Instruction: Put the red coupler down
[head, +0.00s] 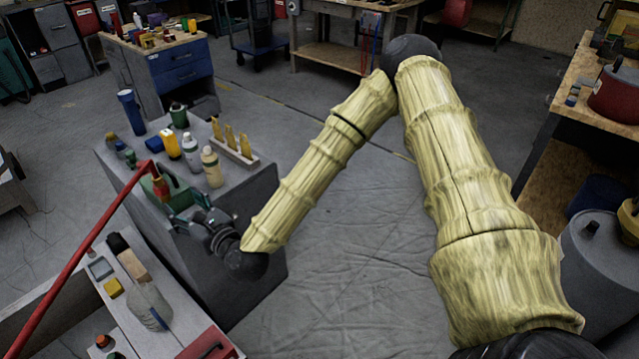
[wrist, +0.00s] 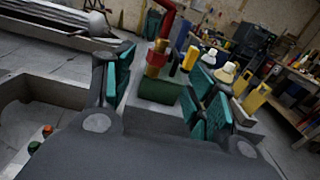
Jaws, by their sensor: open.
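The red coupler (head: 160,187) is at the front-left edge of the grey cabinet top (head: 231,180), at the end of a red hose or pipe (head: 75,263). In the wrist view the coupler (wrist: 155,66) shows red and gold, upright just beyond my fingers. A dark green cylinder (wrist: 159,91) lies below it, between the fingers; I cannot tell if it is part of the coupler. My gripper (head: 184,207) is open, its teal pads apart on either side, with a gap to each visible in the wrist view. Whether the coupler's base rests on the cabinet is hidden.
Yellow and white bottles (head: 191,153), a blue cylinder (head: 131,112) and a rack with several yellow pieces (head: 234,150) stand behind the coupler. A tray-like bench (head: 185,325) with small items lies at front left. Open floor (head: 350,255) is to the right.

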